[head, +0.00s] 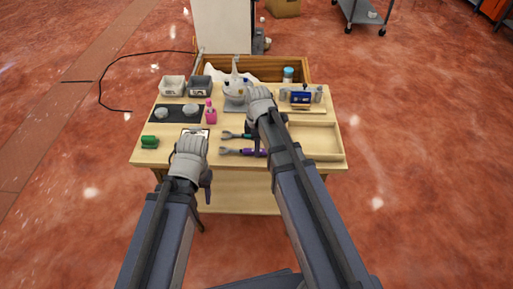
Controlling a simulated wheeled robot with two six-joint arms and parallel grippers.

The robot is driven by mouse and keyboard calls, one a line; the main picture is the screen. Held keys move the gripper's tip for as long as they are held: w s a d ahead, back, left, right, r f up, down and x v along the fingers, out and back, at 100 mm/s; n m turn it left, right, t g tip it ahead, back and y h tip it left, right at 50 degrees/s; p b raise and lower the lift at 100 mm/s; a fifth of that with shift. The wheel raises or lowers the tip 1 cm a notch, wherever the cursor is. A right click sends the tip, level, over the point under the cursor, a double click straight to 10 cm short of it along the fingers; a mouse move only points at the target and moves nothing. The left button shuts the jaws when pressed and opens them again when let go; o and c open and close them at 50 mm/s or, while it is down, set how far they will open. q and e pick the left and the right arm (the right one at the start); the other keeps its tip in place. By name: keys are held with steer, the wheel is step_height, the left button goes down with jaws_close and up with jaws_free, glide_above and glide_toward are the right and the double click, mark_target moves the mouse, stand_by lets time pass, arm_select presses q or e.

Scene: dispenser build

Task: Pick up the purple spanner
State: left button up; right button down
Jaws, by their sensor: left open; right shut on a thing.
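The purple spanner (248,152) lies flat near the front of the wooden table, its grey jaw end to the left. Its right end runs close to my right arm. My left gripper (192,133) is open over a white card at the table's front, left of the purple spanner. My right gripper (257,93) is shut behind both spanners, beside a white dispenser (236,82). What it holds is hidden by the hand.
A pink bottle (210,115) stands beside a dark mat (162,117) with two round metal parts. A green item (149,142) sits front left. Two small bins (173,87) stand behind. An empty wooden tray (336,156) is at right, behind it a blue item (301,97).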

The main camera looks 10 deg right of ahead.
step_height(320, 180, up, 10)
steer(key=p, duration=0.9)
steer(key=shift+f, duration=0.25)
steer(key=c, duration=1.2)
jaws_free()
jaws_close()
